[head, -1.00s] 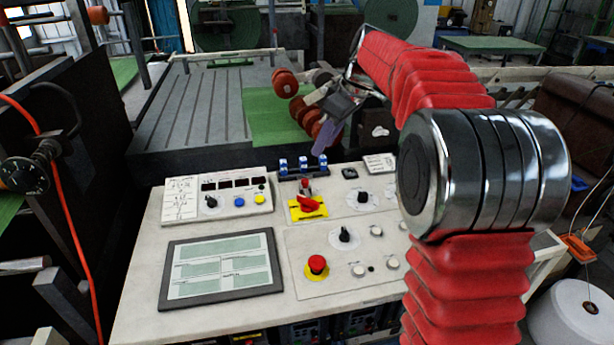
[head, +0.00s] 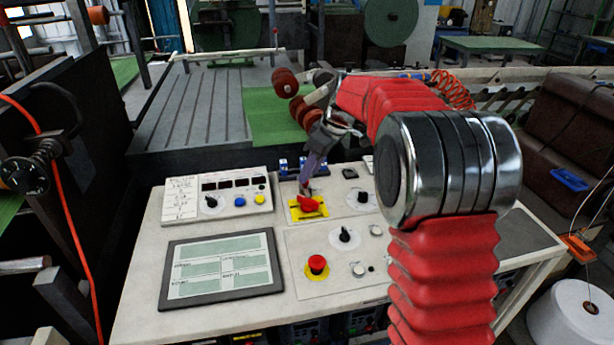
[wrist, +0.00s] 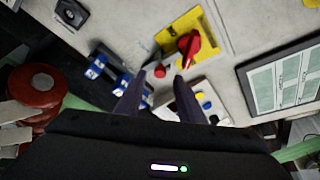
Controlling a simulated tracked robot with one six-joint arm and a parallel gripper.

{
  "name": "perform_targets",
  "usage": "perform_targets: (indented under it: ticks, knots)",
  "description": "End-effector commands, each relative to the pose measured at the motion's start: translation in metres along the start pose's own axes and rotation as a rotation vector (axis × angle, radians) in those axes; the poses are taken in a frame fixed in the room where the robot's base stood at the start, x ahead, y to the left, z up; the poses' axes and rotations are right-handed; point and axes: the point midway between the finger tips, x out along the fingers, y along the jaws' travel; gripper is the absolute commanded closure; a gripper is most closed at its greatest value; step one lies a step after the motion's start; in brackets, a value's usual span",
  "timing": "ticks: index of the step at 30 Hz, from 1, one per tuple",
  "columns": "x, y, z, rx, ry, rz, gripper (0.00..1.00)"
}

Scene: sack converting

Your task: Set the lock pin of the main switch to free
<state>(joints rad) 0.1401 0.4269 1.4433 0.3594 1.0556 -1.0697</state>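The main switch is a red rotary handle (head: 309,204) on a yellow plate (head: 323,209) on the white console. The handle (wrist: 188,45) and plate (wrist: 208,27) also show in the wrist view. Beside the plate, a small red-tipped pin (wrist: 160,71), which looks like the lock pin, appears between my fingertips in the picture. My gripper (wrist: 157,76) is open, with a gap between its two dark fingers. In the head view my gripper (head: 306,187) points down just behind the handle and hides the pin. I cannot tell whether the fingers touch it.
Blue-and-white blocks (wrist: 104,67) stand close beside my fingers. A panel with blue and yellow buttons (head: 239,202) is left of the switch. A red emergency button (head: 317,263), a black knob (head: 344,237) and a screen (head: 222,265) lie nearer on the console.

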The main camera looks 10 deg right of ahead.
Motion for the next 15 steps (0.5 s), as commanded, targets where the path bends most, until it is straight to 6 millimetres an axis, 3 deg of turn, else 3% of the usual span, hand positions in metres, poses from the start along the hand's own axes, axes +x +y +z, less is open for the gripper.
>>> perform_targets:
  ticks: [6,15]
  knots:
    - [0.025,0.000,0.000,0.000,-0.001,-0.001,0.65]
    - [0.030,0.000,0.000,0.000,0.000,0.000,0.65]
